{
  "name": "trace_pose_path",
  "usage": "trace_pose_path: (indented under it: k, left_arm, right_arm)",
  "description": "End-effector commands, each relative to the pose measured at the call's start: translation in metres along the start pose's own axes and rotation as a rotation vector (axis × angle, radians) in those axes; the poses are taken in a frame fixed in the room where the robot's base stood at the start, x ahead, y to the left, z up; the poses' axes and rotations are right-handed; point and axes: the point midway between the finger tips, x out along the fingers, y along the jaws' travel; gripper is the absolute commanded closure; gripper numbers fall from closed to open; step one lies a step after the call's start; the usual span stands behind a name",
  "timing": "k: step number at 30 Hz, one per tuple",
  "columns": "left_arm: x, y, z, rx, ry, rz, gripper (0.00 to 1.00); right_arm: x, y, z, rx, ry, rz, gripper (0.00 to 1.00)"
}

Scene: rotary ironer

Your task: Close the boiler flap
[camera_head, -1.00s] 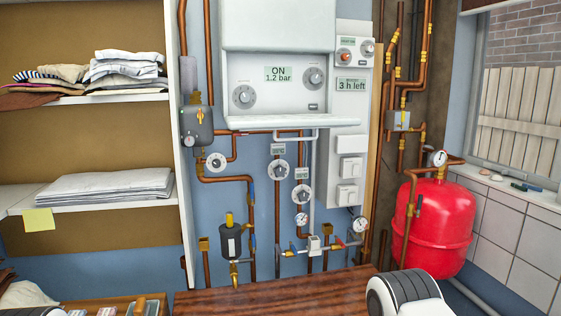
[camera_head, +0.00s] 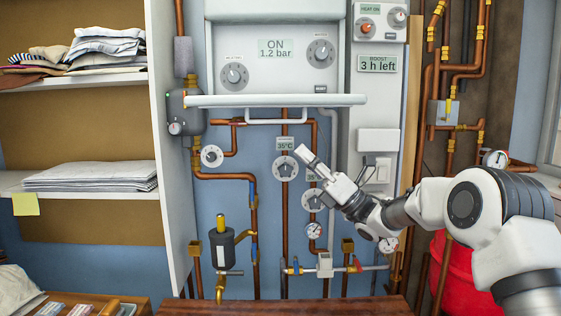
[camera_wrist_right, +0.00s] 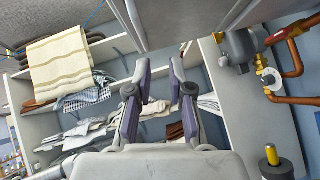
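The boiler (camera_head: 225,45) is white, with a recessed panel showing "ON 1.2 bar" and two dials. Its flap (camera_head: 275,100) juts out below the panel, open and seen nearly edge-on as a long white bar. My right gripper (camera_head: 305,156) is below the flap and right of its middle, pointing up and left, apart from it in the picture. In the right wrist view the two fingers of this gripper (camera_wrist_right: 160,70) stand apart with nothing between them. A grey surface at the top of that view may be the flap or boiler underside; I cannot tell. My left gripper is not in view.
Copper pipes (camera_head: 284,235) with gauges and valves run below the boiler. A white control box (camera_head: 376,95) stands to its right. Shelves with folded linen (camera_head: 95,177) are at the left. A wooden top (camera_head: 285,306) lies at the bottom. A red tank (camera_head: 458,275) is partly behind my right arm.

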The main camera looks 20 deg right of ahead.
Motion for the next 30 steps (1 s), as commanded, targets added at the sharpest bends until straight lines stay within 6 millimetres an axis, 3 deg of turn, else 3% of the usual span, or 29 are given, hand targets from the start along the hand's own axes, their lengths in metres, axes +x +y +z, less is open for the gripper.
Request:
trace_pose_path:
  k: [1, 4, 16, 25, 26, 27, 30]
  left_arm:
    - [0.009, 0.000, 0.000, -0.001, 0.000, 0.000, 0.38]
    - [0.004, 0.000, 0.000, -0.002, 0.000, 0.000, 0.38]
    - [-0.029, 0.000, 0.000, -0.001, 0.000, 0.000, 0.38]
    - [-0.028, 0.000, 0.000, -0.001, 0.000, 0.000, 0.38]
    - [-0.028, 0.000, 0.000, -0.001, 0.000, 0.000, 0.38]
    - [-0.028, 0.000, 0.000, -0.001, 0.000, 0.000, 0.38]
    - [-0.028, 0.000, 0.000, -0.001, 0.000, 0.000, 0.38]
  right_arm:
    - [0.001, 0.007, 0.007, -0.015, -0.011, 0.015, 0.79]
    - [0.013, 0.015, 0.016, -0.025, -0.015, 0.027, 0.79]
    - [0.081, 0.015, 0.018, -0.020, -0.015, 0.022, 0.79]
    - [0.085, 0.014, 0.015, -0.018, -0.017, 0.020, 0.79]
    - [0.085, 0.014, 0.015, -0.018, -0.017, 0.020, 0.86]
    - [0.085, 0.014, 0.015, -0.018, -0.017, 0.020, 1.00]
    - [0.084, 0.014, 0.016, -0.018, -0.017, 0.019, 1.00]
